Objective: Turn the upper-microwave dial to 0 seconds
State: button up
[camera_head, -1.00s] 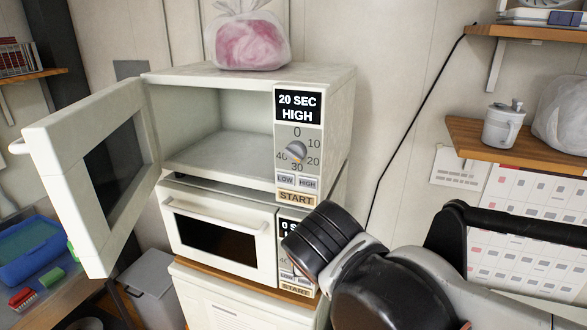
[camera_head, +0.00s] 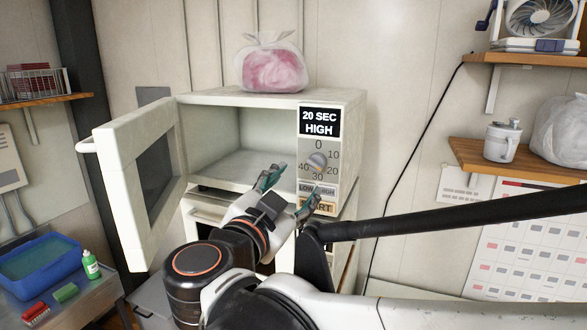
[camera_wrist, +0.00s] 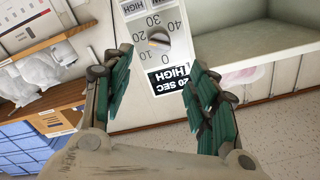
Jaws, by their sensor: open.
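The upper microwave (camera_head: 345,105) stands with its door (camera_head: 140,180) swung open to the left and its inside empty. Its display (camera_head: 320,121) reads 20 SEC HIGH. The round grey dial (camera_head: 317,162) sits below the display, inside a ring of numbers from 0 to 40. The dial also shows in the wrist view (camera_wrist: 158,40), upside down, beyond the gap between the fingertips. My gripper (camera_head: 290,190) is open and empty, apart from the dial, in front of the panel and below and left of the dial. In the wrist view my gripper (camera_wrist: 160,65) has green-padded fingers spread wide. The START button is partly hidden.
A lower microwave (camera_head: 200,208) is mostly hidden behind my arm. A bag with pink contents (camera_head: 272,68) sits on top of the upper microwave. A blue tub (camera_head: 42,262) is at lower left.

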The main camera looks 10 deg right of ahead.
aim_at(313, 166)
jog(key=p+x, duration=0.1)
jog(key=x, duration=1.1)
jog(key=shift+w+d+p, duration=0.1)
jog(key=shift+w+p, duration=0.15)
jog(key=shift+p, duration=0.1)
jog(key=shift+c, duration=0.3)
jog(key=c, duration=1)
